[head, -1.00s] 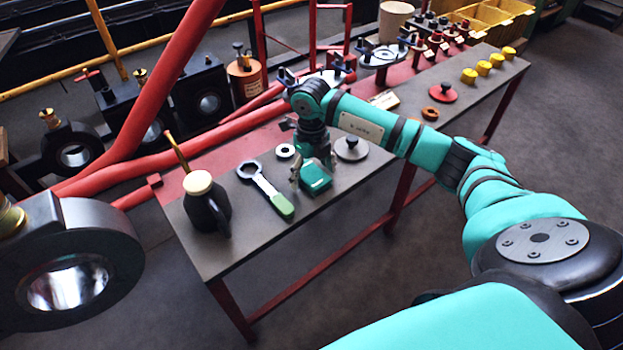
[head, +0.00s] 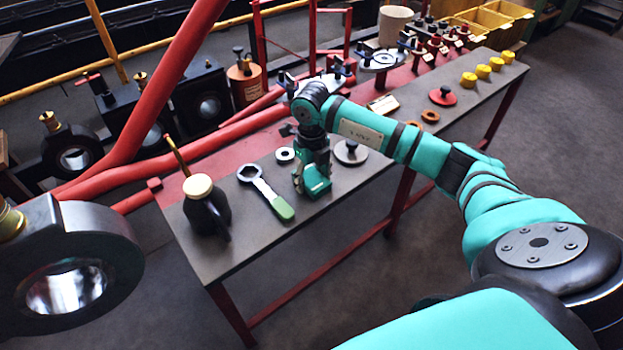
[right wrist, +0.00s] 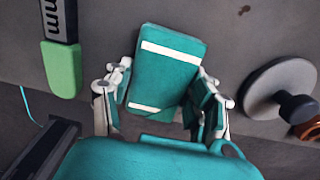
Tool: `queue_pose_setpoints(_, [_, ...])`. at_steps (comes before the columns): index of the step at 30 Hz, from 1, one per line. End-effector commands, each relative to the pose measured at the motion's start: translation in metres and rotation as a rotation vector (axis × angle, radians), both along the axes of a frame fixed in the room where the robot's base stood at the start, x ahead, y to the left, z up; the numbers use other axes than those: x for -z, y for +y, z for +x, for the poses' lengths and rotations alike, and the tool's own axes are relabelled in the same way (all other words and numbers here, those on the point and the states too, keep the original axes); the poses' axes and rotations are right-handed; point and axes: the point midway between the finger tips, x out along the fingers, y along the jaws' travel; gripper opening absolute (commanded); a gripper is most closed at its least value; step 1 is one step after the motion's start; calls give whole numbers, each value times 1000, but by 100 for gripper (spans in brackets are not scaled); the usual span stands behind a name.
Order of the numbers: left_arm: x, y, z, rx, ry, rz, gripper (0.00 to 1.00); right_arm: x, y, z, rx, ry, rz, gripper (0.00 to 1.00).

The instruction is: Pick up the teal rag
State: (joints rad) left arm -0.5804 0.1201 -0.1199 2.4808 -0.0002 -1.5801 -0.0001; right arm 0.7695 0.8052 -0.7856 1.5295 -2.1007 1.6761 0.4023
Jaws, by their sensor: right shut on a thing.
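The teal rag (head: 318,188) is a small folded rectangle near the front edge of the grey bench. In the right wrist view the rag (right wrist: 168,75) shows two white stripes and lies between the fingers. My right gripper (right wrist: 163,92) is shut on it, one finger at each side. In the head view my right gripper (head: 312,178) points down over the bench, with the rag at its fingertips. I cannot tell how much gap there is between the rag and the bench top. My left gripper is out of view.
A green-handled wrench (head: 268,195) and a dark oil can (head: 206,208) are left of the rag. A grey disc with a black knob (head: 351,153) is close on its right, and a small ring (head: 284,154) is behind. Red pipes (head: 200,145) run behind the bench (head: 255,235).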

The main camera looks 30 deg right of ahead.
Motion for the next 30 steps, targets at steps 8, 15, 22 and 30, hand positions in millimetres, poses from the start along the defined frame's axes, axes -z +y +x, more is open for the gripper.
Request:
queue_pose_setpoints(8, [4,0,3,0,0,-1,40,-17,-1,1,1,-3,0,24])
queue_pose_setpoints(15, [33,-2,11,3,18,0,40,-38,15,-10,-7,0,1,24])
queue_pose_setpoints(22, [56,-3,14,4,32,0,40,-43,62,-42,-8,0,2,24])
queue_pose_setpoints(30, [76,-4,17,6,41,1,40,-49,113,-77,-4,-1,2,24])
